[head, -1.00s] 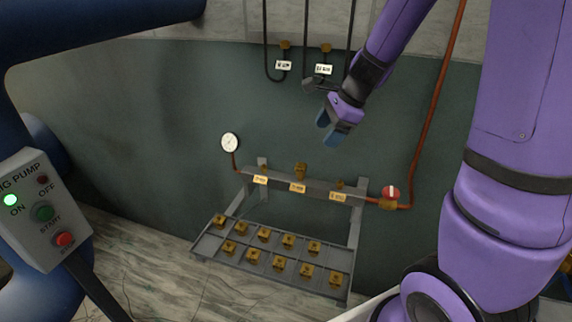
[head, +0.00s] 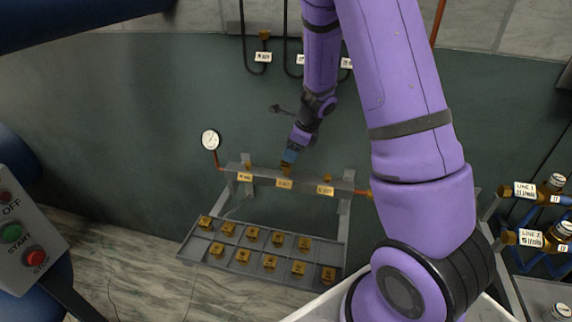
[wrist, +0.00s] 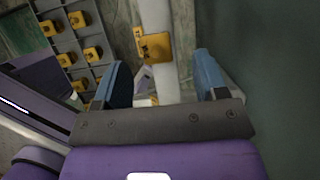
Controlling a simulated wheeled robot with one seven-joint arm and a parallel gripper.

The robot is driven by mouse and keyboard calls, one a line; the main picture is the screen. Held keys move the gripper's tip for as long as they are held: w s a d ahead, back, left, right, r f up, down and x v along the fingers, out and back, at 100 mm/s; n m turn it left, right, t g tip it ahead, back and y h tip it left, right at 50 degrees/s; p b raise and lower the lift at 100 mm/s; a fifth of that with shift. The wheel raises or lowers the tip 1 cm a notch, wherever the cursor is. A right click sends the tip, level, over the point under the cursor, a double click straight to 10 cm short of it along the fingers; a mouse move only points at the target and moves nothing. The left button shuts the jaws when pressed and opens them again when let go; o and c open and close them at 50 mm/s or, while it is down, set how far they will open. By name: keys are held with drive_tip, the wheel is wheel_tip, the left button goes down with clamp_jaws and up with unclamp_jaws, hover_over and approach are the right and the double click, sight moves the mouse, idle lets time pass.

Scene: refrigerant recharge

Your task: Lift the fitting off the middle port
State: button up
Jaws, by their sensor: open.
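The brass fitting (head: 286,171) stands upright on the middle port of the grey manifold bar (head: 262,176), above the middle tag. My gripper (head: 290,157) is directly over it, pointing down, with its blue fingertips at or just above the fitting's top. In the wrist view my gripper (wrist: 162,64) is open, with a wide gap between the two fingers. A brass piece, seemingly the fitting (wrist: 154,47), shows on the bar just beyond the fingertips, nearer the left finger. I cannot tell whether the fingers touch it.
A grey tray (head: 188,252) of several brass fittings lies below the bar. A round gauge (head: 211,140) stands at the bar's left end. Hoses with tags (head: 263,57) hang on the wall. A pump switch box (head: 22,235) is at left. Labelled line valves (head: 530,238) are at right.

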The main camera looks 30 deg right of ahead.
drive_tip(key=shift+s+x, duration=0.15)
drive_tip(key=shift+x, duration=1.15)
drive_tip(key=shift+s+x, duration=0.1)
drive_tip(key=shift+x, duration=1.25)
drive_tip(key=c, duration=1.1)
